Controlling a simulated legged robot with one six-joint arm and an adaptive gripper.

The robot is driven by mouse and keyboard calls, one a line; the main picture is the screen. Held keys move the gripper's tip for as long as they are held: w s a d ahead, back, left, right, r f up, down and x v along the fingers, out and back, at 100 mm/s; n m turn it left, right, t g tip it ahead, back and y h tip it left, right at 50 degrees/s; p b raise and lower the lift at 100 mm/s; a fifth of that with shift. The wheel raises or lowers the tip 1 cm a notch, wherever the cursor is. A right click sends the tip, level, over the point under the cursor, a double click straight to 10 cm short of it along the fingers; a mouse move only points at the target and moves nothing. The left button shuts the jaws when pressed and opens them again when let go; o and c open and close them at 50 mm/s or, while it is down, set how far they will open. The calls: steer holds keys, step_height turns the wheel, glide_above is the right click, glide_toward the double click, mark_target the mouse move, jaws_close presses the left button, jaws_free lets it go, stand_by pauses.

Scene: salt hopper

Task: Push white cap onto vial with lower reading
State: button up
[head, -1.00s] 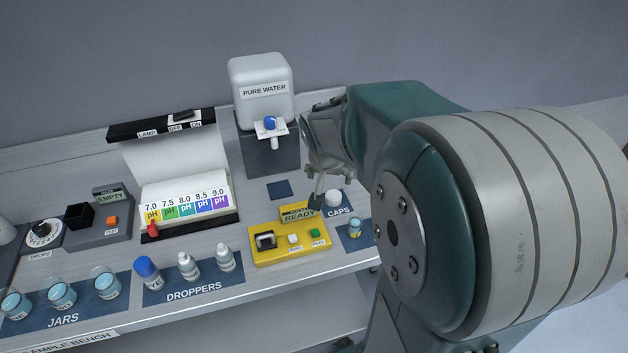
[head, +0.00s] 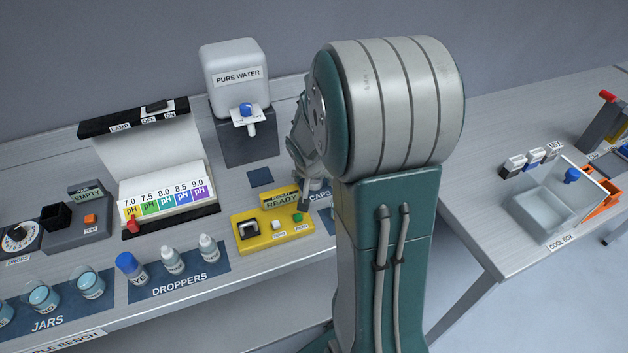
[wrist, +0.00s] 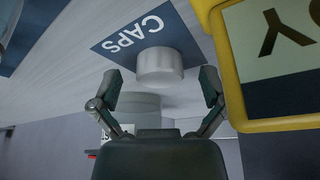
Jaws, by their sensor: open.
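A white round cap (wrist: 160,66) sits on the blue CAPS mat (wrist: 112,42) in the wrist view. My gripper (wrist: 159,90) is open, with one finger to each side just short of the cap, and nothing is between the fingertips. In the head view my gripper (head: 308,182) is partly hidden by my arm, near the CAPS label. The yellow meter (head: 272,232) reads READY; its edge (wrist: 222,62) is close to my right finger in the wrist view. I cannot make out any vial or its reading.
A water tank (head: 236,85) stands behind the meter. Droppers (head: 172,262) and jars (head: 92,285) stand at the front left. A pH chart (head: 165,195) is at the back left. A cool box (head: 540,212) is on the right table. A grey-green round shape (wrist: 138,104) lies beyond the cap.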

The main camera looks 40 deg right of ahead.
steer(key=c, duration=0.8)
steer(key=shift+r, duration=0.1)
